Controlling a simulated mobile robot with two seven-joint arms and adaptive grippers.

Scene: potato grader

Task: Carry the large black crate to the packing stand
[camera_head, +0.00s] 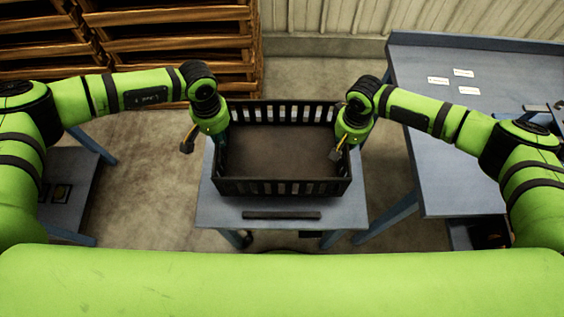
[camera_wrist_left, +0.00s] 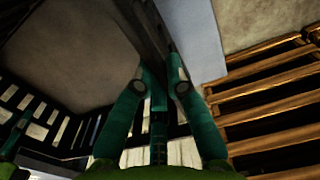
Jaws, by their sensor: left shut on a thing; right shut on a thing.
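The large black crate (camera_head: 282,187) has slatted sides and is empty. It is over a small blue-grey stand (camera_head: 210,212) in the middle of the head view; I cannot tell whether it rests on it or is just above. My left gripper (camera_head: 217,138) is shut on the crate's left wall, and my right gripper (camera_head: 345,143) is shut on its right wall. In the left wrist view my left gripper's fingers (camera_wrist_left: 160,84) straddle the crate wall (camera_wrist_left: 146,28), with the crate floor (camera_wrist_left: 65,50) to the left.
A larger blue-grey table (camera_head: 450,150) with white labels (camera_head: 438,81) stands at the right. Wooden pallets (camera_head: 175,45) are stacked at the back left. A dark bar (camera_head: 281,215) lies on the small stand's front edge. Bare floor (camera_head: 305,75) lies behind the crate.

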